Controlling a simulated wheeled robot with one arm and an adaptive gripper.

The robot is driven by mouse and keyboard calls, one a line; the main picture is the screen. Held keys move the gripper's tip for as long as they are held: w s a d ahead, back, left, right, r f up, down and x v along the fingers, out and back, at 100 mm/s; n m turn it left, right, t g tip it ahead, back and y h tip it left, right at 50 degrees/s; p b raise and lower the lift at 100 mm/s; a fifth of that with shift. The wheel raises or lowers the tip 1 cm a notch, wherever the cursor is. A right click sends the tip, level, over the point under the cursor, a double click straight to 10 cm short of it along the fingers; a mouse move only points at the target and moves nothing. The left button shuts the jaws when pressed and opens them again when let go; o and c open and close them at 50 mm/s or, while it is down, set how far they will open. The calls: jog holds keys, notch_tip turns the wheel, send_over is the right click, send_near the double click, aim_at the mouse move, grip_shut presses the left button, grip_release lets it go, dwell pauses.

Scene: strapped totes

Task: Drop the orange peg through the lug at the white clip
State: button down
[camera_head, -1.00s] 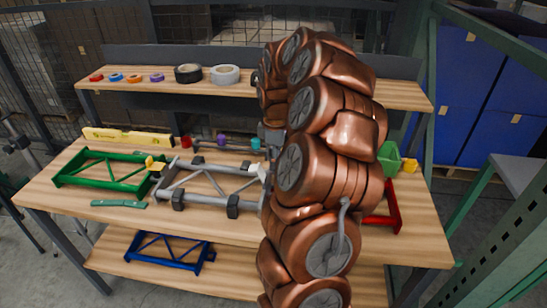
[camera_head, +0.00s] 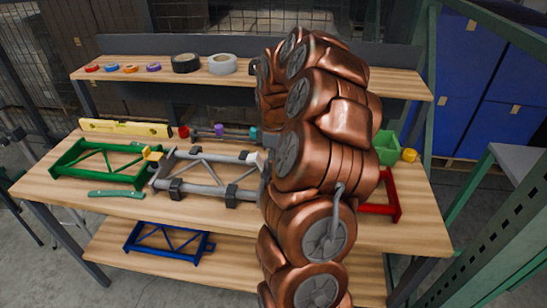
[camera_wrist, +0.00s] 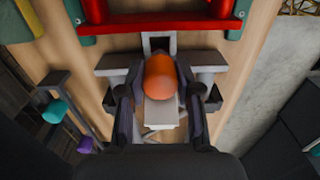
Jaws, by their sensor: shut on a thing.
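The orange peg (camera_wrist: 160,76) stands between the two fingers of my gripper (camera_wrist: 163,105) in the wrist view, seen from above with its rounded top up. My gripper is shut on it. Below it are grey parts with a dark square opening (camera_wrist: 158,42) just beyond the peg. A pale block (camera_wrist: 160,113) shows under the peg; I cannot tell if it is the clip. In the head view the grey frame (camera_head: 205,182) has a white clip (camera_head: 250,157) at its right end and a yellow clip (camera_head: 152,155) at its left. My arm hides my gripper and the peg there.
A red frame (camera_head: 378,209) lies right of my arm, close beyond the peg in the wrist view (camera_wrist: 160,27). A green frame (camera_head: 100,165) is at left, a green bin (camera_head: 386,148) at right. Purple (camera_head: 219,130) and teal pieces (camera_wrist: 55,111) stand behind. A blue frame (camera_head: 165,243) lies below.

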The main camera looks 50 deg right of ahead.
jog(key=shift+f+b, duration=1)
jog(key=shift+f, duration=1.2)
jog(key=c, duration=0.7)
grip_release()
jog(key=shift+r, duration=0.15)
notch_tip(320, 180, up, 12)
jog(key=shift+f, duration=0.15)
